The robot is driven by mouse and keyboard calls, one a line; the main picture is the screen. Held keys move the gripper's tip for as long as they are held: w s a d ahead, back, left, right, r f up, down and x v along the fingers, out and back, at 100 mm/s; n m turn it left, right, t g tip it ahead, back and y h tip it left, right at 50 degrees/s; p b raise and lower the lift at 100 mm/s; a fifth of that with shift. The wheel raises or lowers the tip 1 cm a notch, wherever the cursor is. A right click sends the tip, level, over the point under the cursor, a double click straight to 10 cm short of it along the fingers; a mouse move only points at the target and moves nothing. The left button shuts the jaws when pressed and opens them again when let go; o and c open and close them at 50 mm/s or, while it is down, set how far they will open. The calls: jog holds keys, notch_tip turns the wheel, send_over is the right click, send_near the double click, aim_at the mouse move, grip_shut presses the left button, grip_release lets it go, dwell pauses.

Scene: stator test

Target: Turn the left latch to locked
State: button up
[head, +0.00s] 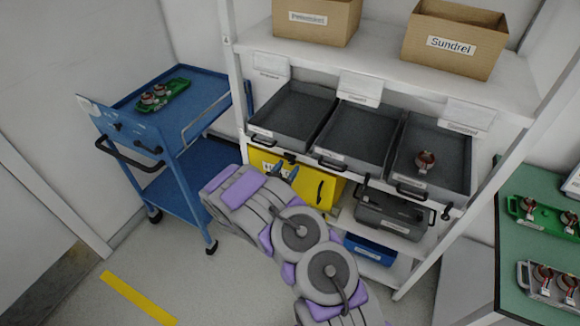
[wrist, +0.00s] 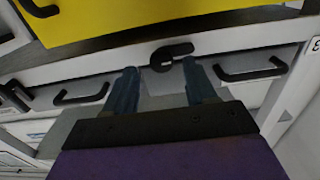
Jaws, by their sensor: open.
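The left latch (wrist: 172,55) is a small black lever on a round pivot, mounted on the white shelf edge. In the wrist view its lever points to the right, roughly along the edge. In the head view the latch (head: 290,157) is small, on the edge below the trays, just above my gripper (head: 281,171). My gripper is open in the wrist view (wrist: 158,66), with its two blue-grey fingers to either side of the latch and nothing held. I cannot tell whether the fingertips touch it.
Black handles (wrist: 250,70) flank the latch. A yellow bin (head: 311,184) sits just below the shelf edge in the head view. Grey trays (head: 285,110) stand above. A blue cart (head: 190,112) is to the left, a green-topped table (head: 530,265) to the right.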

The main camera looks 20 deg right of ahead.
jog(key=shift+b+x, duration=0.3)
jog(key=shift+x, duration=0.9)
jog(key=shift+w, duration=0.15)
jog(key=shift+c, duration=0.2)
jog(key=c, duration=1)
